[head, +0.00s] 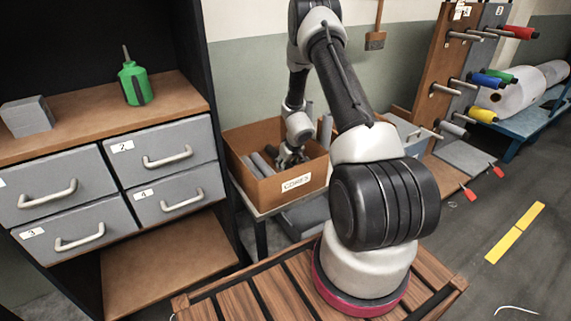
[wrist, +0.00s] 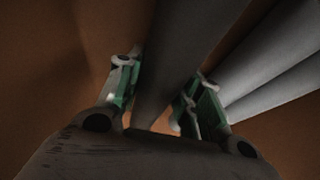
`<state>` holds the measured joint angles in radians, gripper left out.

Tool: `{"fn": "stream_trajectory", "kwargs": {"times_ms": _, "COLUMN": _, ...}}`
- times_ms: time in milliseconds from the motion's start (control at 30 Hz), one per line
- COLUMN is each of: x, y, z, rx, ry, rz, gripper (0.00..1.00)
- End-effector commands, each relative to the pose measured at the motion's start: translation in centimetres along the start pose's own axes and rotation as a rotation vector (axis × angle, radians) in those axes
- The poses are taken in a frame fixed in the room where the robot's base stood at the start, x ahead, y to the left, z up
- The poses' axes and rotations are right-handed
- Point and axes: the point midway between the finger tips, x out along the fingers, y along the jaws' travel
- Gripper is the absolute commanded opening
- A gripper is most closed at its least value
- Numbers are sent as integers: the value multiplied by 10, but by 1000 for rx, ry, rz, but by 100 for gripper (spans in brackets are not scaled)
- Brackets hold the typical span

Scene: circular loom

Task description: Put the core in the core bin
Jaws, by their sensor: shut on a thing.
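The core bin (head: 262,192) is an open brown box with a label reading CORES, beside the drawer cabinet in the head view. My gripper (head: 290,158) is down inside the bin. In the wrist view my gripper (wrist: 165,105) has its green-padded fingers on either side of a grey core (wrist: 182,50) and is shut on it. The held core's far end runs out of the wrist view, and I cannot tell whether it touches the bin floor. Other grey cores (wrist: 285,60) lie to its right in the wrist view; cores (head: 262,165) also show in the bin in the head view.
A drawer cabinet (head: 130,165) with a green oil can (head: 135,84) and a grey block (head: 27,116) on top stands left of the bin. A rack with coloured spools (head: 484,114) is at the right. The floor at the right (head: 450,250) is mostly clear.

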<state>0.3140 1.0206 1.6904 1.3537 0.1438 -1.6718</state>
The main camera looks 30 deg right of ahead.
Motion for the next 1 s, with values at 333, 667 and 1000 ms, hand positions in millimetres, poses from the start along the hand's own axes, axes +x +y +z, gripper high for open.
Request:
{"fn": "stream_trajectory", "kwargs": {"times_ms": 333, "x": 5, "y": 0, "z": 2, "rx": 0, "ry": 0, "rz": 0, "gripper": 8}}
{"fn": "stream_trajectory", "kwargs": {"times_ms": 667, "x": 5, "y": 0, "z": 2, "rx": 0, "ry": 0, "rz": 0, "gripper": 61}}
{"fn": "stream_trajectory", "kwargs": {"times_ms": 1000, "x": -16, "y": 0, "z": 1, "rx": 1, "ry": 2, "rz": 1, "gripper": 61}}
